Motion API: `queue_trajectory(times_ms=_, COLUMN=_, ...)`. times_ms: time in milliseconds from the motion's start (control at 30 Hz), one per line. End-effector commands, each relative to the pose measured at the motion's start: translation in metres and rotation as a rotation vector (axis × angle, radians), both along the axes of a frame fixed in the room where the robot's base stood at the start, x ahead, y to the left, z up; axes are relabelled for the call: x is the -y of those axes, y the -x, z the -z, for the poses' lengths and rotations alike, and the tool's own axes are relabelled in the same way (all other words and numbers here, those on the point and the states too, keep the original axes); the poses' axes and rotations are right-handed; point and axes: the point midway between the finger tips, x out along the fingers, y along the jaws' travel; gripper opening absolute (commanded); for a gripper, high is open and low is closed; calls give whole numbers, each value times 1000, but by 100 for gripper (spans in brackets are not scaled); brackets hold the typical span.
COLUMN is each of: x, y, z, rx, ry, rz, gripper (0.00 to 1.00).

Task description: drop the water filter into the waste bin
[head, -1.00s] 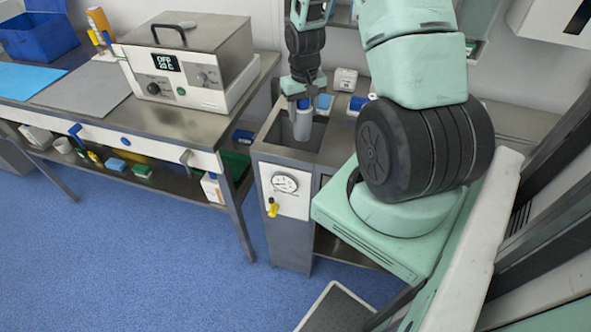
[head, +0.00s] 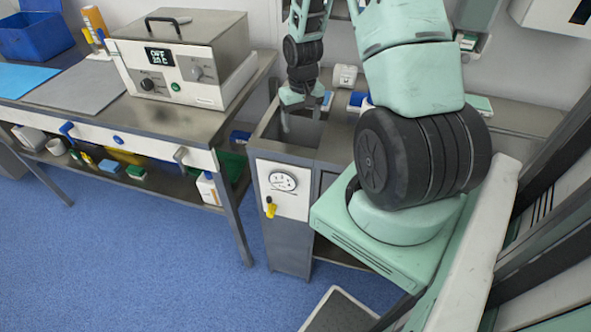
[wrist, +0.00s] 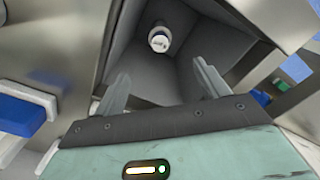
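The water filter (wrist: 159,38), a pale cylinder with a dark band near its end, is down inside the waste bin in the wrist view, apart from my gripper. The waste bin (head: 287,240) is a grey metal cabinet with a square open top and a gauge on its front. Its inner walls (wrist: 205,45) surround the filter in the wrist view. My gripper (wrist: 160,88) is open and empty, its two fingers spread over the opening. In the head view my gripper (head: 302,120) is above the bin, and the filter is hidden there.
A steel table (head: 160,118) at left carries a heated bath (head: 180,62) and a blue crate (head: 32,35). A metal counter (head: 525,118) adjoins the bin at right, with small blue and white items beside the opening.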

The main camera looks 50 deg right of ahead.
Motion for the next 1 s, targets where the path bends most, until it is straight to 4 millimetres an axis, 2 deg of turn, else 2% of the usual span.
queue_trajectory(times_ms=200, x=0, y=0, z=-3, rx=0, ry=0, rz=0, gripper=74)
queue_trajectory(times_ms=367, x=1, y=-1, z=-21, rx=4, ry=2, rz=2, gripper=74)
queue_trajectory(times_ms=800, x=1, y=-1, z=-121, rx=6, ry=4, rz=1, gripper=74)
queue_trajectory(times_ms=1000, x=0, y=-1, z=-156, rx=4, ry=3, rz=0, gripper=74)
